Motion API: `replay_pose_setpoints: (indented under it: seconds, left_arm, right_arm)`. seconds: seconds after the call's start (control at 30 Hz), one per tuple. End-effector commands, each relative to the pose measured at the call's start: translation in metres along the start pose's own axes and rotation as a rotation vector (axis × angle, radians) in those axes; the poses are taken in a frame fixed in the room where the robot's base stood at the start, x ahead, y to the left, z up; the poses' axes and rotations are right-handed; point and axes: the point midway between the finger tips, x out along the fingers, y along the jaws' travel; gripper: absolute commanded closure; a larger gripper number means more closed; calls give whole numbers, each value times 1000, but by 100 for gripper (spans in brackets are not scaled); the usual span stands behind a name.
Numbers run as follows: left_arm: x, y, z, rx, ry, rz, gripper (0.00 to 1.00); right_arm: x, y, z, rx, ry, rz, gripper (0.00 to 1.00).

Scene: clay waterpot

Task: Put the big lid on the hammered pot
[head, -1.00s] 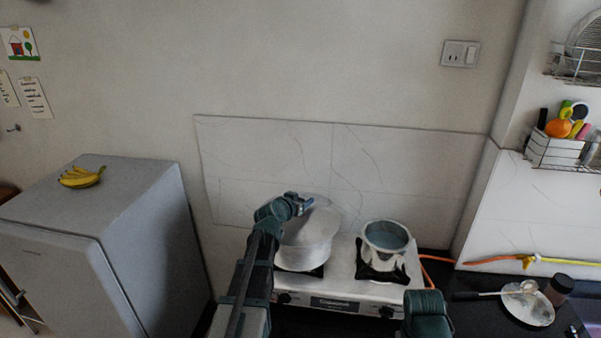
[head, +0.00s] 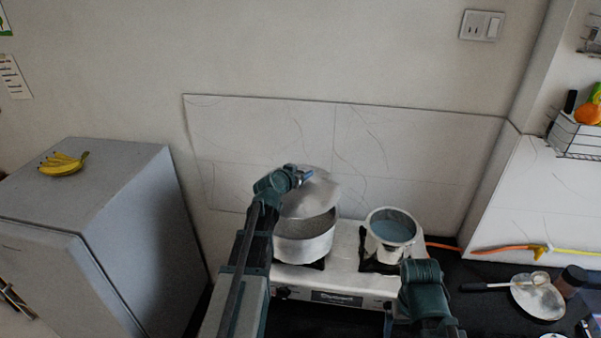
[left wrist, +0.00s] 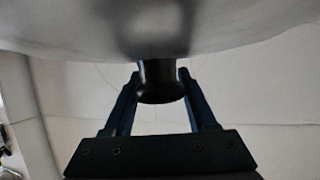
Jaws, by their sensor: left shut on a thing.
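The big lid (head: 318,196) is a pale grey metal disc, held tilted above the back of the wide silver pot on the left burner. That pot (head: 305,247), seemingly the hammered pot, stands upright with its dark inside partly showing. My left gripper (head: 305,176) is shut on the lid's knob. In the left wrist view, the dark knob (left wrist: 160,82) sits between the two fingers, and the lid's underside or top face (left wrist: 80,30) fills the upper part. Whether the lid touches the pot's rim is unclear. My right arm shows at the lower right, but its fingertips do not.
A smaller, open silver pot (head: 391,230) stands on the right burner of the white stove (head: 336,285). A plate (head: 538,298) and a dark jar (head: 570,281) are on the right counter. A grey fridge (head: 110,190) with bananas (head: 62,163) stands at left.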

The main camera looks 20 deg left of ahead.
Motion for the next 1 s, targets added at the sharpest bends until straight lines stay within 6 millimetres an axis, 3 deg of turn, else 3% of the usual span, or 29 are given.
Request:
replay_pose_setpoints:
  seconds: [0.6, 1.0]
  left_arm:
    - [26, 0, 64, 0, 1, -1, 100]
    - [29, 0, 70, 0, 1, -1, 100]
  right_arm:
    - [69, -6, -4, -10, 1, 2, 7]
    - [76, -7, -5, -13, 1, 3, 7]
